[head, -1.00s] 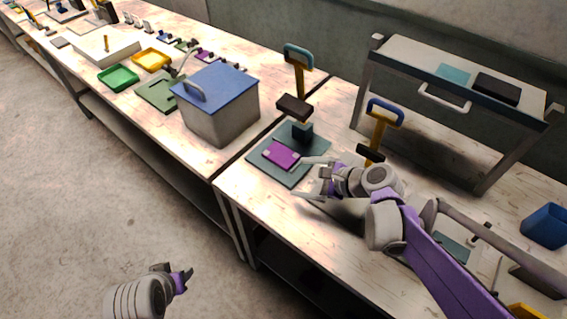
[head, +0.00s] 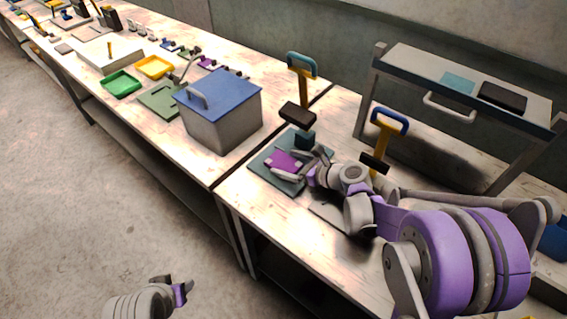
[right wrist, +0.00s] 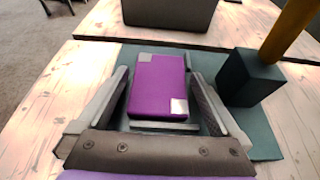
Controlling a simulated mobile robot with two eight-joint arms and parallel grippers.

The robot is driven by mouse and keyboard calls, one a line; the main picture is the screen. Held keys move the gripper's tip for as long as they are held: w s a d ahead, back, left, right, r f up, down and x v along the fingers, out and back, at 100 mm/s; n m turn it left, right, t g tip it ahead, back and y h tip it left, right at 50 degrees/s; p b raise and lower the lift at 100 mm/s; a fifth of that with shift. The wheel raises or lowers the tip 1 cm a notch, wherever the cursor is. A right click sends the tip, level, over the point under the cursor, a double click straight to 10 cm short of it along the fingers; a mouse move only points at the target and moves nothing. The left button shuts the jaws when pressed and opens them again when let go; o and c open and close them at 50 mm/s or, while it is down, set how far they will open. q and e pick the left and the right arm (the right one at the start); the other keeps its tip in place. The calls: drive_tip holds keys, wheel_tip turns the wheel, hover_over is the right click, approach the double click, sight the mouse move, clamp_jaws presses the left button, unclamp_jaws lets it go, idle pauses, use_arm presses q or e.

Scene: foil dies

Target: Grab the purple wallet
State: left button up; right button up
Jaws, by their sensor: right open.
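The purple wallet (head: 283,160) lies flat on a dark green mat (head: 262,172) on the near table. In the right wrist view the wallet (right wrist: 158,88) shows two silvery corner patches and lies ahead of and between the fingers. My right gripper (head: 302,163) is open, with its fingers reaching to the wallet's right side in the head view. In the right wrist view the open gripper (right wrist: 163,100) has one finger on each side of the wallet's near part, with gaps visible. My left gripper (head: 178,287) is low over the floor, away from the tables; its jaw state is unclear.
A foil press with a dark block (head: 297,114) and blue handle stands behind the mat; its dark post (right wrist: 250,78) is right of the wallet. Another yellow post (head: 382,140) stands close to my right arm. A grey box with blue lid (head: 222,112) is left.

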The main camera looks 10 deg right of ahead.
drive_tip(key=shift+x, duration=0.85)
drive_tip(key=c, duration=1.1)
drive_tip(key=shift+s, duration=0.1)
drive_tip(key=shift+c, duration=0.2)
